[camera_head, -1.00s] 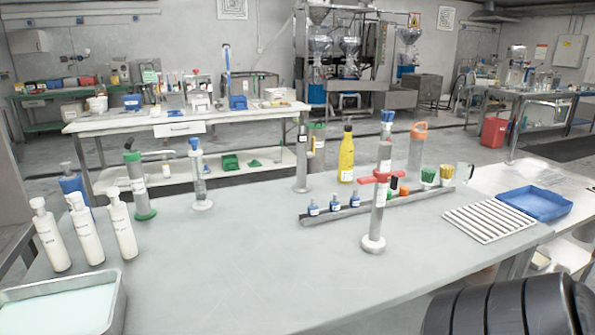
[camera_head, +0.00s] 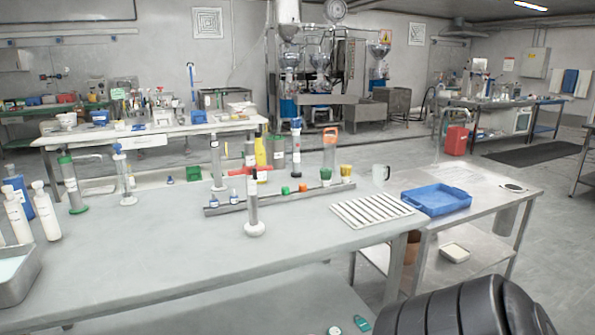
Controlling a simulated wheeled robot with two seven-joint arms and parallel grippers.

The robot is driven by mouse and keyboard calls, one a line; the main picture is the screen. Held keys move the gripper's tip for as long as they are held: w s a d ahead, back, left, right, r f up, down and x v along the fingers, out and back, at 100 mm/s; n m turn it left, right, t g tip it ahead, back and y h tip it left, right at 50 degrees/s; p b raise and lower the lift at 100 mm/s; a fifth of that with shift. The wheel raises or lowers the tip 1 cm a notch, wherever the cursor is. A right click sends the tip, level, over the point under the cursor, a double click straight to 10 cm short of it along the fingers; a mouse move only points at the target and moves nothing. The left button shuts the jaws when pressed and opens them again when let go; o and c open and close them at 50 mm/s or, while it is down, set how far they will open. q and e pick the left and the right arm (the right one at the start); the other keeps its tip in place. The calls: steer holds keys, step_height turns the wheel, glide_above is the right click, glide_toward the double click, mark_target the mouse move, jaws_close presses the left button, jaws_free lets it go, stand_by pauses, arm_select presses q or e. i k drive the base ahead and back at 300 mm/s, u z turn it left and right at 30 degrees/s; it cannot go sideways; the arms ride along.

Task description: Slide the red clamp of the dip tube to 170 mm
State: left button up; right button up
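The dip tube (camera_head: 253,208) is a grey upright tube on a round white foot, standing on the near bench. Its red clamp (camera_head: 258,168) is a bar around the upper part of the tube, reaching out to both sides. Any millimetre scale is too small to read, so the clamp's height cannot be told. Neither gripper is in view. A black ridged part, seemingly of my own arm, fills the bottom right corner, well apart from the dip tube.
A rail (camera_head: 225,209) with small bottles and coloured pieces lies behind the dip tube. White bottles (camera_head: 45,210) stand at left. The bench front (camera_head: 190,255) is clear.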

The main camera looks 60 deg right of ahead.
mark_target(244, 170)
steer(key=z, duration=1.7)
steer(key=i, duration=0.5)
steer(key=u, duration=0.25)
